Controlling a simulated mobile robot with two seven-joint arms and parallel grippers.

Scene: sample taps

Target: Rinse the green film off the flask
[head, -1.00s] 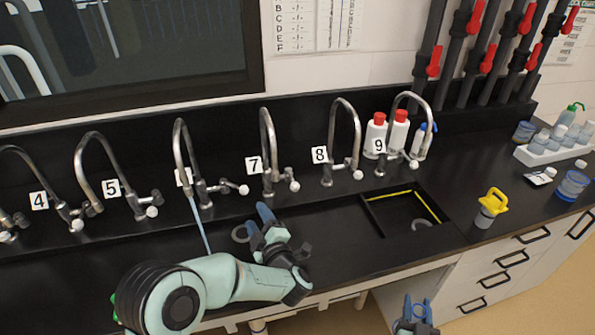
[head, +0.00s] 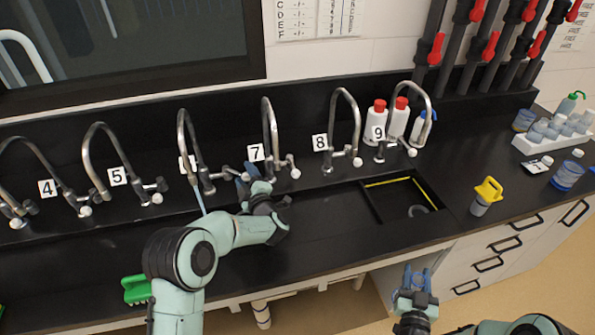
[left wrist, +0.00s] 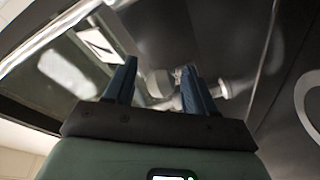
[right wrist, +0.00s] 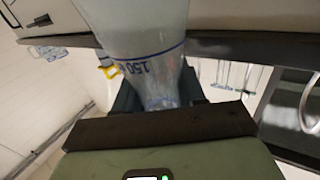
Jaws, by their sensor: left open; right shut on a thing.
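Taps stand along the back of the black bench. The tap left of tap 7, its label mostly covered, has a thin bluish water stream (head: 199,198) falling from its spout (head: 183,120). My left gripper (head: 247,172) is open beside that tap's valve. In the left wrist view, white knob-like parts (left wrist: 158,84) show between and beyond its fingers; contact is unclear. My right gripper (head: 415,277) is low in front of the bench, shut on a clear flask (right wrist: 150,50) with blue 150 markings. I cannot make out green film on the flask's visible part.
A recessed sink (head: 375,205) lies right of centre. A yellow-topped container (head: 487,195), white bottles with red caps (head: 376,117) and a rack of bottles (head: 540,145) stand right. A green brush (head: 136,290) lies at the left front. The bench front between the arms is clear.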

